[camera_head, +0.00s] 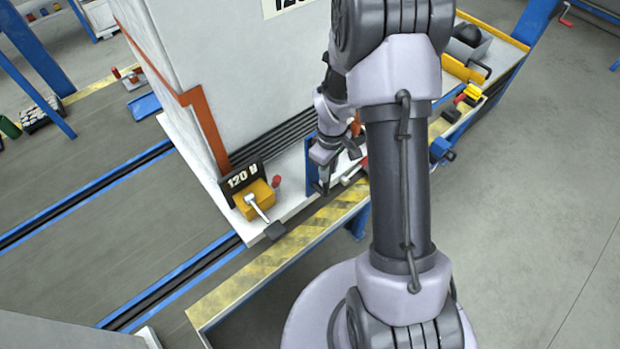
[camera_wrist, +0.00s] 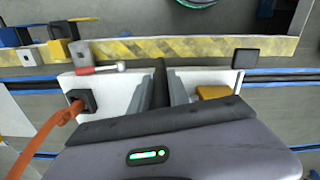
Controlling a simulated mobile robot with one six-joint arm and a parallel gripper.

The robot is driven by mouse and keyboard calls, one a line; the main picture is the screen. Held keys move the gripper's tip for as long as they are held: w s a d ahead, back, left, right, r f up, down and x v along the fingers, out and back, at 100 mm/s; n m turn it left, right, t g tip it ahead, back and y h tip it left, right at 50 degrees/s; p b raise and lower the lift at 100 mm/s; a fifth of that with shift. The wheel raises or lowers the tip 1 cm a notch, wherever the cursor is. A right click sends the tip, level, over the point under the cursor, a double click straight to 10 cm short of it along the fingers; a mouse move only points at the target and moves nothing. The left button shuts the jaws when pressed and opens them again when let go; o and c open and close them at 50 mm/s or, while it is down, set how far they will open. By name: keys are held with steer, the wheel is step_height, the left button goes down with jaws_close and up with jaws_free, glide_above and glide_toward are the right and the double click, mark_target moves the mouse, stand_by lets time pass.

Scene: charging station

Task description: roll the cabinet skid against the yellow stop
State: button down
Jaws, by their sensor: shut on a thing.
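The cabinet (camera_head: 235,60) is a tall pale box with orange corner trim. It stands upright on a white skid (camera_head: 292,190), whose bare top also shows in the wrist view (camera_wrist: 115,82). My gripper (camera_head: 322,180) is low at the cabinet's front, over the skid. In the wrist view my gripper (camera_wrist: 160,92) is shut on a dark bar (camera_wrist: 160,70) between its fingers. A yellow block (camera_head: 472,92), which may be the stop, is to the right along the striped edge. A yellow block also shows at upper left in the wrist view (camera_wrist: 57,50). My arm hides part of the ground between.
A yellow box with a lever (camera_head: 256,198) and a dark number plate (camera_head: 241,178) sit on the skid's left end. A yellow-black striped beam (camera_head: 290,245) runs along the front. An orange cable (camera_wrist: 40,145) hangs from a black socket (camera_wrist: 80,100). Blue-edged rails (camera_head: 75,195) cross the floor at left.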

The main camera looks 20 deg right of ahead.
steer(key=shift+w+d+r, duration=0.1)
steer(key=shift+w+d, duration=0.15)
steer(key=shift+d, duration=0.35)
steer(key=shift+w+d, duration=0.25)
steer(key=shift+d, duration=0.35)
steer(key=shift+w+d+r, duration=0.1)
steer(key=shift+d, duration=0.05)
steer(key=c, duration=1.3)
jaws_free()
steer(key=shift+d, duration=0.15)
steer(key=shift+c, duration=0.2)
steer(key=shift+o, duration=0.2)
steer(key=shift+d, duration=0.25)
steer(key=shift+a, duration=0.15)
steer(key=shift+a, duration=0.1)
step_height(320, 180, up, 17)
steer(key=p, duration=0.6)
steer(key=shift+p, duration=0.3)
